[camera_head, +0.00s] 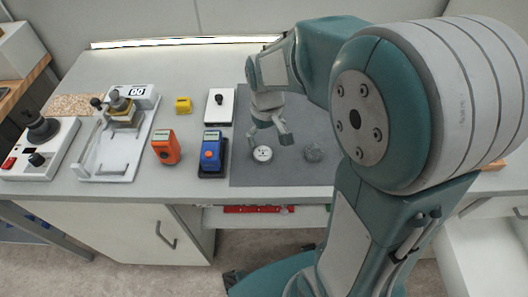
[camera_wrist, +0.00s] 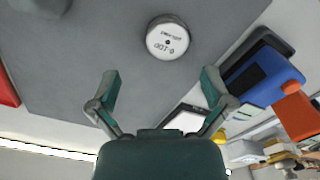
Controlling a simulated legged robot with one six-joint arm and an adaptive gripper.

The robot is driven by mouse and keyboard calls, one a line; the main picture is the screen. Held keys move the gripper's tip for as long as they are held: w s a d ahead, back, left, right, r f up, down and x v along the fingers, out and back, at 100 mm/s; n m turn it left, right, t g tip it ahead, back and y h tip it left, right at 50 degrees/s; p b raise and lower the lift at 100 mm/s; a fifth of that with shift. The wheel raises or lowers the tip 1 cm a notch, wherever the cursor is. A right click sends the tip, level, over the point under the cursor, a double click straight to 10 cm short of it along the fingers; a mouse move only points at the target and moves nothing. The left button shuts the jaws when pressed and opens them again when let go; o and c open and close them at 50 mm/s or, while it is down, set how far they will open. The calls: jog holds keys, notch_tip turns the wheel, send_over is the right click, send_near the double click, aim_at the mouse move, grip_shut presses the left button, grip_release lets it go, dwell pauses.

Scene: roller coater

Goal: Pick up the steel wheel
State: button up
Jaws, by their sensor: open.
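A short round wheel (camera_head: 263,154) with a pale, printed face and a darker metallic rim lies flat on the grey mat; it fits the steel wheel best. In the wrist view the wheel (camera_wrist: 168,38) is upper centre, fully visible, beyond my fingertips and between their lines. My gripper (camera_head: 270,136) is open and empty, above the mat just behind the wheel. Its two spread fingers (camera_wrist: 160,84) show in the wrist view with bare mat between them. They do not visibly touch the wheel.
A white block with a black knob (camera_head: 219,104) is behind.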

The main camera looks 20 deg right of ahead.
aim_at(262, 153)
jog(key=f, duration=0.1)
jog(key=a+f, duration=0.1)
jog(key=f, duration=0.3)
jog(key=shift+a+f, duration=0.1)
jog(key=shift+a, duration=0.15)
jog(key=shift+d+f, duration=0.25)
jog(key=shift+f, duration=0.05)
jog(key=shift+d, duration=0.15)
jog(key=c, duration=1.2)
jog(key=shift+o, duration=0.3)
jog(key=shift+a, duration=0.2)
